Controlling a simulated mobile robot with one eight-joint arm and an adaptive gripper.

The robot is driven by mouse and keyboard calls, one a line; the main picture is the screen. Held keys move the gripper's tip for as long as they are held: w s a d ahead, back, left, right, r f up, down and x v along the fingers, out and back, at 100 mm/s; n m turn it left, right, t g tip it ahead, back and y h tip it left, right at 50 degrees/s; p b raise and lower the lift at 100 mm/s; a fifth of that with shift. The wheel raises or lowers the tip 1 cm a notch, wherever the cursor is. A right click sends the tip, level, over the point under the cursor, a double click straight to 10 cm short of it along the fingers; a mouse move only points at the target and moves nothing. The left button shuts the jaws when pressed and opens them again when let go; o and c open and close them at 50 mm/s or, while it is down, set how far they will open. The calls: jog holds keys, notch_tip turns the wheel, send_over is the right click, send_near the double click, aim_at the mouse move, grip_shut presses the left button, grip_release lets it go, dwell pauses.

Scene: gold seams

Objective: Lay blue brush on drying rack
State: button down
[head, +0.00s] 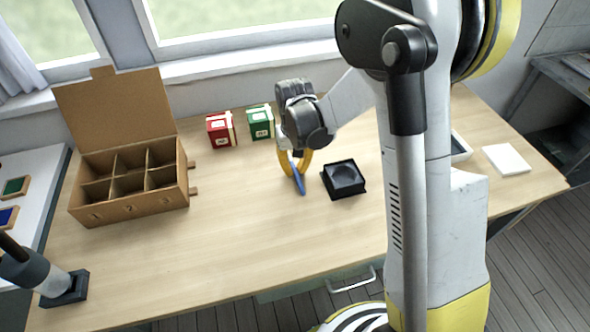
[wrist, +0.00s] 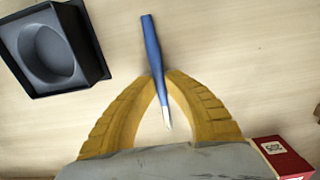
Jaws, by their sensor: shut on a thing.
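My gripper (head: 296,164) has yellow fingers and is shut on the blue brush (head: 299,181) above the table. In the wrist view the fingertips (wrist: 158,78) close on the middle of the brush (wrist: 151,42). Its blue handle points away from my gripper and its pale tip lies between the fingers. In the head view the brush hangs tilted, close to the black holder's left side. I cannot make out a drying rack for certain in either view.
A black holder with a round hollow (head: 344,179) stands just right of the brush. Red (head: 221,130) and green (head: 261,122) boxes stand behind. An open cardboard box with compartments (head: 140,205) is at left. A white pad (head: 506,160) lies at right. The table's front middle is clear.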

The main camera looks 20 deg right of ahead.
jog(key=shift+f, duration=0.15)
jog(key=c, duration=1.5)
grip_release()
jog(key=shift+o, duration=0.2)
